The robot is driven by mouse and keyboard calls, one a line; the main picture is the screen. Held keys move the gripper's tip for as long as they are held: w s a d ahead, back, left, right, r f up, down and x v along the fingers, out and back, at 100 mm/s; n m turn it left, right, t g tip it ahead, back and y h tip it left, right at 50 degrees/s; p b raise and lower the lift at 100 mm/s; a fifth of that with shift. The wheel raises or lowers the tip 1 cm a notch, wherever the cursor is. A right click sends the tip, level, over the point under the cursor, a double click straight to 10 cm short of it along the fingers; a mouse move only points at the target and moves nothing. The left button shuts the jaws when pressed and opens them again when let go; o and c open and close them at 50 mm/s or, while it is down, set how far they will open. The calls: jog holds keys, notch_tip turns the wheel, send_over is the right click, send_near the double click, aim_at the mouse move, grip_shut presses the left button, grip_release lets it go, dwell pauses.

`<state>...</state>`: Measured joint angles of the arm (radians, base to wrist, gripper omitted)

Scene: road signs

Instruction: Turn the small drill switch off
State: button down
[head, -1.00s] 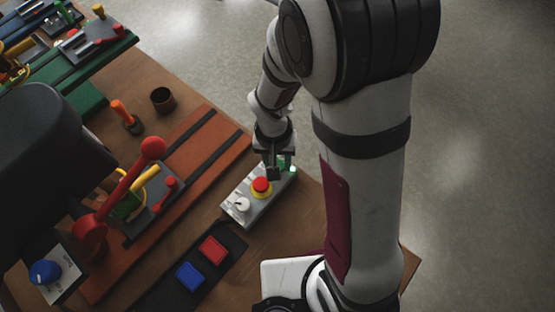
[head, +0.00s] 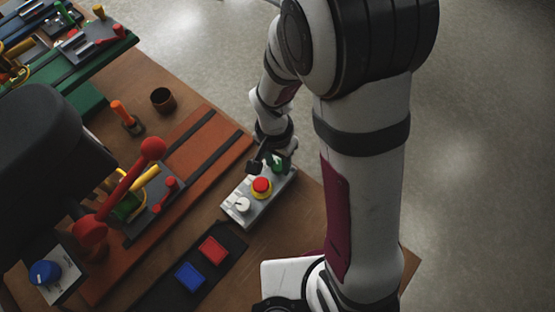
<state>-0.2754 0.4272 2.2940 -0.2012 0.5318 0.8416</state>
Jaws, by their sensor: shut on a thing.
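A grey control box (head: 239,217) sits near the table's right edge in the head view. It carries a white knob (head: 242,205), a red button (head: 262,185) on a yellow ring, and a green part (head: 277,164) at its far end, which I take for the small drill switch. My gripper (head: 268,165) is at that far end, pointing down, with dark fingers around the green part. It looks shut on it, though the contact is small and partly hidden by the fingers. Which way the switch is set cannot be made out.
A board with a red pad (head: 212,250) and a blue pad (head: 190,276) lies in front of the box.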

aim_at(275, 164)
jog(key=c, duration=0.7)
grip_release()
jog(key=shift+c, duration=0.2)
jog(key=shift+r, duration=0.1)
notch_tip(275, 164, up, 16)
jog(key=shift+w+a, duration=0.2)
jog(key=shift+a, duration=0.1)
jog(key=s+d+n+y, duration=0.1)
jog(key=s+d, duration=0.3)
jog(key=s, duration=1.1)
jog(key=shift+d+r+n+y, duration=0.2)
jog(key=shift+n+y, duration=0.2)
jog(key=shift+y, duration=0.2)
